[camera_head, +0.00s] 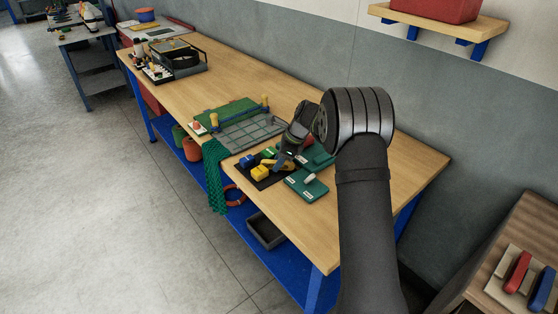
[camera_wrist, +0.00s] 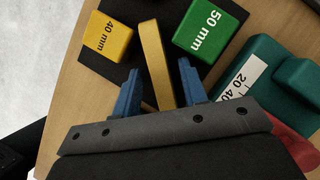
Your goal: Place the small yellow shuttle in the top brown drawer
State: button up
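A slim yellow bar (camera_wrist: 153,58), which looks like the small yellow shuttle, lies on a black mat (camera_wrist: 112,62). It sits between a yellow block marked 40 mm (camera_wrist: 108,37) and a green block marked 50 mm (camera_wrist: 209,27). My gripper (camera_wrist: 160,82) is open, its blue fingers on either side of the bar with gaps between. In the head view my gripper (camera_head: 283,160) is low over the mat (camera_head: 258,182), and the bar is small and partly hidden there. A brown wooden cabinet (camera_head: 500,232) stands at the lower right; I cannot make out a drawer in it.
A teal block with a scale label (camera_wrist: 262,72) lies right of my gripper, and a red item (camera_wrist: 292,148) below it. A blue block (camera_head: 248,160) is on the mat. Red (camera_head: 517,272) and blue (camera_head: 543,289) pieces lie on the cabinet. The bench's front right (camera_head: 318,230) is clear.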

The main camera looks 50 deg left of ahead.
jog(key=v, duration=1.1)
jog(key=shift+o, duration=0.5)
jog(key=shift+w+d+r, duration=0.2)
jog(key=shift+r, duration=0.4)
notch_tip(320, 180, up, 6)
jog(key=s+a+t+h, duration=0.1)
jog(key=a+t+h, duration=0.1)
jog(key=t+h, duration=0.1)
jog(key=shift+t+h, duration=0.3)
jog(key=f, duration=1.1)
jog(key=shift+s+f, duration=0.1)
jog(key=shift+s, duration=0.1)
jog(key=shift+s+a+f, duration=0.1)
jog(key=shift+s+f, duration=0.1)
jog(key=shift+f, duration=1.15)
jog(key=shift+s+f, duration=0.15)
jog(key=shift+f, duration=1.2)
grip_shut()
